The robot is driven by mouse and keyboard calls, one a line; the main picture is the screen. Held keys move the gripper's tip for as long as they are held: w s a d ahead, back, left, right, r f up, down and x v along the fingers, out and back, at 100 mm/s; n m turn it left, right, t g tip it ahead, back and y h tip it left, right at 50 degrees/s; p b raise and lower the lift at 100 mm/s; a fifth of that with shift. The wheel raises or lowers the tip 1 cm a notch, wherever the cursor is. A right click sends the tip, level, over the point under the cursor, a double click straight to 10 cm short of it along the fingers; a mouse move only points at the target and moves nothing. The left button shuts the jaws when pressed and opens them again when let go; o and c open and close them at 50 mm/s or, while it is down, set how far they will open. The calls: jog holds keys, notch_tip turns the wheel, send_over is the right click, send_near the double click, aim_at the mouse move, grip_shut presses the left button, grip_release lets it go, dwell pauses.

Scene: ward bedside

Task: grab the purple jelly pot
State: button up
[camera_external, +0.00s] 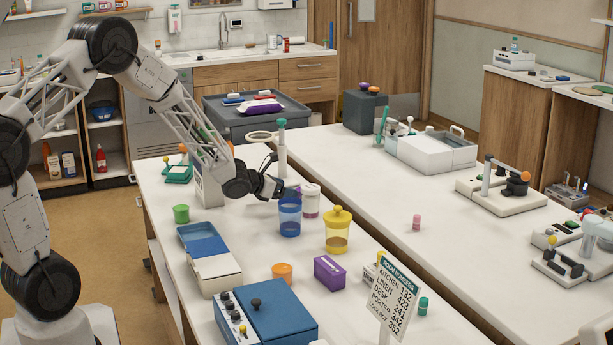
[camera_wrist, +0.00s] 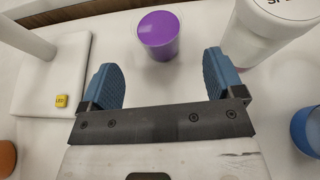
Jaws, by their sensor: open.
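The purple jelly pot (camera_wrist: 158,38) stands at the top middle of the wrist view, just beyond my fingertips and between their lines. In the external view my gripper (camera_external: 274,187) is low over the near table, behind and left of the blue beaker. There the pot is mostly hidden by my gripper and the beaker, and I cannot make it out clearly.
A white tub (camera_wrist: 268,28) stands close right of the pot. A blue vessel (camera_wrist: 308,130) is at the right edge. A white base with a post (camera_wrist: 55,75) is at left. The blue beaker (camera_external: 290,214) and yellow-lidded jar (camera_external: 338,232) stand in front of my gripper.

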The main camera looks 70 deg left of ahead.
jog(key=shift+w, duration=0.1)
jog(key=shift+x, duration=1.2)
jog(key=shift+x, duration=2.65)
jog(key=shift+f, duration=0.15)
jog(key=shift+c, duration=0.3)
jog(key=c, duration=0.9)
